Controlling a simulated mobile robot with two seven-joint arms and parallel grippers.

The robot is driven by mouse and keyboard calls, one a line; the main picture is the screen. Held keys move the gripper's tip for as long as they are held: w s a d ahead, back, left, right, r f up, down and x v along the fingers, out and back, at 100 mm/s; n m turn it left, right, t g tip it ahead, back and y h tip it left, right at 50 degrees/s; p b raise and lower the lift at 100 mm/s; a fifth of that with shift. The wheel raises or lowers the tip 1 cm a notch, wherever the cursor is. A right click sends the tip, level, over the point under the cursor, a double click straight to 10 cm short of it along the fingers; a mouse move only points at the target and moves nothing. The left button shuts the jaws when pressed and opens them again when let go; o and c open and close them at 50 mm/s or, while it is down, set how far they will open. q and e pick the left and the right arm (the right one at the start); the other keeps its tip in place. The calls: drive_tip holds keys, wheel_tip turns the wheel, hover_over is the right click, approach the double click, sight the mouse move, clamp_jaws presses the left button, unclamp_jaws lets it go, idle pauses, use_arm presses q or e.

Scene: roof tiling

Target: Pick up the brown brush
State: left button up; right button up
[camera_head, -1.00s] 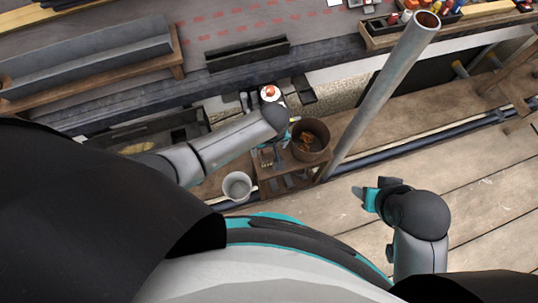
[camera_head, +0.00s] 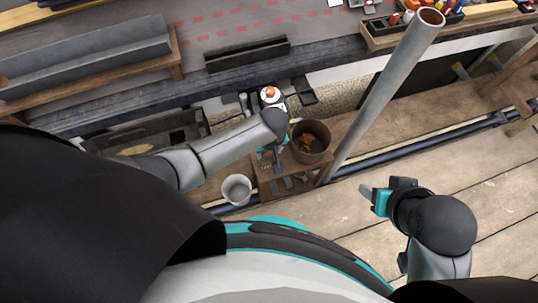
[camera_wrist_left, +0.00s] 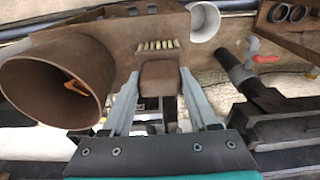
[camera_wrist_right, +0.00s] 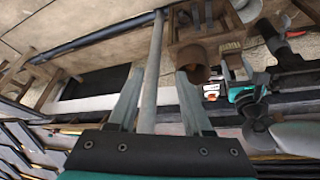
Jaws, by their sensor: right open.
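In the left wrist view, a brown block-shaped end (camera_wrist_left: 160,75), which looks like the brown brush, stands between the fingers of my left gripper (camera_wrist_left: 160,78). A row of pale tufts (camera_wrist_left: 157,44) shows just beyond it. The fingers are spread wide on either side of the block; contact is not clear. In the head view, my left gripper (camera_head: 268,152) is over the small wooden stand (camera_head: 262,187), and the arm hides most of the brush. My right gripper (camera_head: 376,200) is open and empty over the plank floor, and its spread fingers show in the right wrist view (camera_wrist_right: 159,72).
A rusty round bucket (camera_head: 322,135) with orange pieces inside stands right beside my left gripper. A pale grey bucket (camera_head: 236,190) stands to the left. A slanted metal pole (camera_head: 385,95) rises between my two arms. The plank floor at right is clear.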

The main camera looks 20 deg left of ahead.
use_arm(q)
drive_tip(key=c, duration=0.8)
drive_tip(key=shift+r, duration=0.1)
wheel_tip(320, 180, up, 4)
drive_tip(key=p, duration=0.3)
wheel_tip(320, 180, up, 5)
drive_tip(key=p, duration=0.3)
drive_tip(key=shift+r, duration=0.2)
use_arm(e)
wheel_tip(320, 180, down, 12)
drive_tip(key=s+g, duration=0.2)
use_arm(q)
drive_tip(key=shift+r+p, duration=3.2)
drive_tip(key=shift+r, duration=2)
use_arm(e)
drive_tip(key=s+d+f+h, duration=0.1)
drive_tip(key=s+d+f, duration=0.5)
drive_tip(key=s+f, duration=0.2)
drive_tip(key=shift+s+f+g, duration=0.15)
drive_tip(key=shift+f+g, duration=0.15)
drive_tip(key=shift+f, duration=0.55)
